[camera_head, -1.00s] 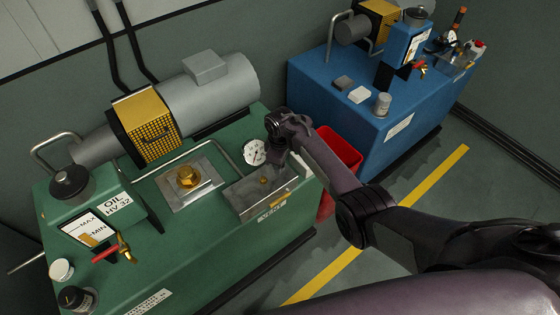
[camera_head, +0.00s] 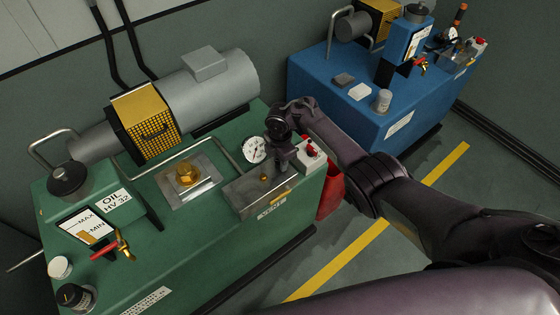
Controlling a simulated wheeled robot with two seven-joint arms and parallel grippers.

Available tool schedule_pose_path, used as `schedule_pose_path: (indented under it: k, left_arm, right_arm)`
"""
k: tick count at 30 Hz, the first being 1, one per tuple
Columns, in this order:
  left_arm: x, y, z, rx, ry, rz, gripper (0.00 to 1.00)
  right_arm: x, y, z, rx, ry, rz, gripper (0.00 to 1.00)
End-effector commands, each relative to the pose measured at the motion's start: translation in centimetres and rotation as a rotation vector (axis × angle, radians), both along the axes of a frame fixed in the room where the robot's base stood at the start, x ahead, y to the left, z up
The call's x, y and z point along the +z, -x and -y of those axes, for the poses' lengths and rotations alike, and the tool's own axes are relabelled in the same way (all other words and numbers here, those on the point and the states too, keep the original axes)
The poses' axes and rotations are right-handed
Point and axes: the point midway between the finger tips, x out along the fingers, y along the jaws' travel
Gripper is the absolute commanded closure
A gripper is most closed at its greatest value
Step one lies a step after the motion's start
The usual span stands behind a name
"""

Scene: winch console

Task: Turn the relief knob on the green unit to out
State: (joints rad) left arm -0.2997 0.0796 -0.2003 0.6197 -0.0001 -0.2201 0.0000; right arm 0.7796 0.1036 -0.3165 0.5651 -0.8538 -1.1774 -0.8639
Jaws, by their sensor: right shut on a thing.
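The green unit (camera_head: 190,255) fills the left and middle of the head view. A grey metal valve block (camera_head: 250,196) sits near its right end, with a brass fitting (camera_head: 264,177) on top and a round white gauge (camera_head: 254,150) behind. My right gripper (camera_head: 284,154) reaches in from the right and is at the back right of the block, beside the gauge. It is shut on the relief knob, which the dark fingers and wrist mostly hide. The knob's setting cannot be read. My left gripper is not in view.
A white box with a red button (camera_head: 310,154) stands at the green unit's right edge, close to my right wrist. A red bin (camera_head: 331,192) is beyond that edge. The blue unit (camera_head: 335,88) stands behind. A red-handled tap (camera_head: 110,247) is at the front left.

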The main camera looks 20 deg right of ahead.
Motion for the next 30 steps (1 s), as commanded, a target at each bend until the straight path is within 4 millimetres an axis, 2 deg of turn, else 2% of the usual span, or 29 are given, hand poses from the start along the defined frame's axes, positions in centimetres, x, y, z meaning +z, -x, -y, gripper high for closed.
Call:
schedule_pose_path:
  k: [18,30]
  left_arm:
    - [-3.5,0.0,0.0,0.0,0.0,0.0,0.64]
    - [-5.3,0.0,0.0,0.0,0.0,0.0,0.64]
  right_arm:
    - [-0.4,0.0,0.1,0.575,0.001,-0.002,0.95]
    - [-0.3,0.0,0.0,0.818,0.001,-0.001,0.95]
